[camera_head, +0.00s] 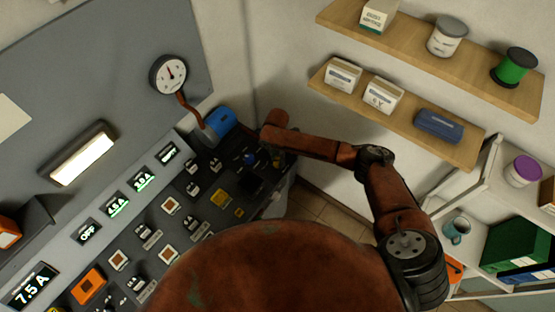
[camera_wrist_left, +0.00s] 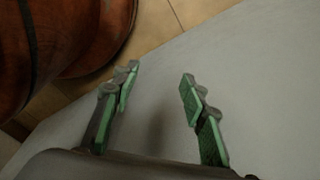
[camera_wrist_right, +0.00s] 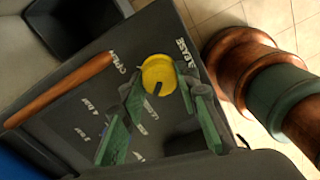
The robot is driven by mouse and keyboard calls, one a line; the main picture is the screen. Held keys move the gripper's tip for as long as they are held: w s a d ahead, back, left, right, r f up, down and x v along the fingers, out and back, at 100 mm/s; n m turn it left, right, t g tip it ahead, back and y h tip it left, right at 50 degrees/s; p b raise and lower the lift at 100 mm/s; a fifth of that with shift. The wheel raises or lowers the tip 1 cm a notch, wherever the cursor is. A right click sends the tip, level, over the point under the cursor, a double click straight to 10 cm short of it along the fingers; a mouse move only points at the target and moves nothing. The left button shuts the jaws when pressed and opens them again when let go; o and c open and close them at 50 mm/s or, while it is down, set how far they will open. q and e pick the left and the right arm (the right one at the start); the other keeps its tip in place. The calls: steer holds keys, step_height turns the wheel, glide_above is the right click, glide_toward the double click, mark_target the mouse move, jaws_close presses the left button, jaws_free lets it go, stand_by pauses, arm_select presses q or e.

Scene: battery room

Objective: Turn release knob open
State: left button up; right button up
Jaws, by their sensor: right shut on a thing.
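The release knob is a round yellow knob (camera_wrist_right: 158,70) with a dark mark on its face, on a dark panel (camera_wrist_right: 85,90) in the right wrist view. In the head view my right arm reaches to the far end of the console, and I cannot make out the knob there. My left gripper (camera_wrist_left: 160,82) is open and empty over a plain grey surface.
A copper-coloured bar (camera_wrist_right: 62,90) crosses the panel left of the knob. In the head view, the console (camera_head: 150,235) carries switches and displays, with a blue box (camera_head: 221,120) and a gauge (camera_head: 168,75) near its far end. Shelves (camera_head: 400,112) hang at right.

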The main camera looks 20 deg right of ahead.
steer(key=m+p, duration=0.3)
steer(key=shift+r+m, duration=0.15)
steer(key=shift+m, duration=0.25)
steer(key=m+p, duration=0.4)
steer(key=shift+m, duration=0.3)
steer(key=m+p, duration=0.2)
steer(key=m, duration=0.2)
steer(key=shift+m+p, duration=0.3)
steer(key=shift+p, duration=0.1)
steer(key=shift+d+m+y+p, duration=0.1)
steer(key=shift+m+y+p, duration=0.2)
steer(key=shift+m+p, duration=1.35)
steer(key=shift+f+m+b, duration=0.2)
steer(key=shift+m+b, duration=0.35)
steer(key=shift+m, duration=0.1)
steer(key=o, duration=1.2)
steer(key=shift+c, duration=0.2)
